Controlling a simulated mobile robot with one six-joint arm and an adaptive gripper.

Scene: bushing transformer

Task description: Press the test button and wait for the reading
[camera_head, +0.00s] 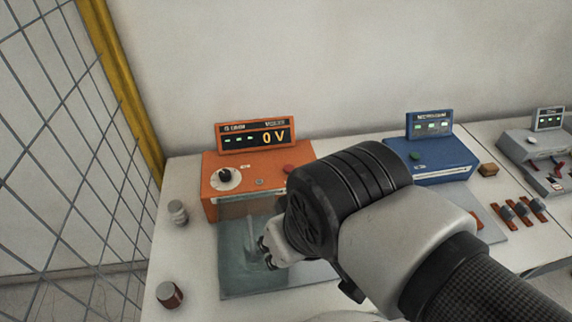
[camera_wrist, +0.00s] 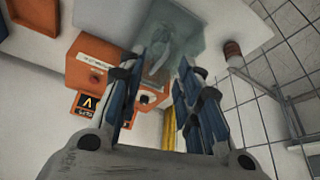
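The orange tester (camera_head: 245,205) stands on the table and its display (camera_head: 256,136) reads dashes and "0 V". Its top carries a white dial with a black knob (camera_head: 226,177), a small round control (camera_head: 259,182) and a red button (camera_head: 290,169). The tester also shows upside down in the wrist view (camera_wrist: 85,62). A translucent glass-like vessel (camera_head: 232,272) stands in front of it; it also shows in the wrist view (camera_wrist: 190,25). My gripper (camera_head: 266,250) is over the vessel's right side, in front of the tester. In the wrist view its fingers (camera_wrist: 161,62) are apart, with nothing clearly held between them.
A blue device (camera_head: 440,160) with a green button stands to the right. Jars (camera_head: 177,212) and (camera_head: 170,295) stand at the table's left. A wire fence (camera_head: 70,150) with a yellow post borders the left. My arm hides part of the table.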

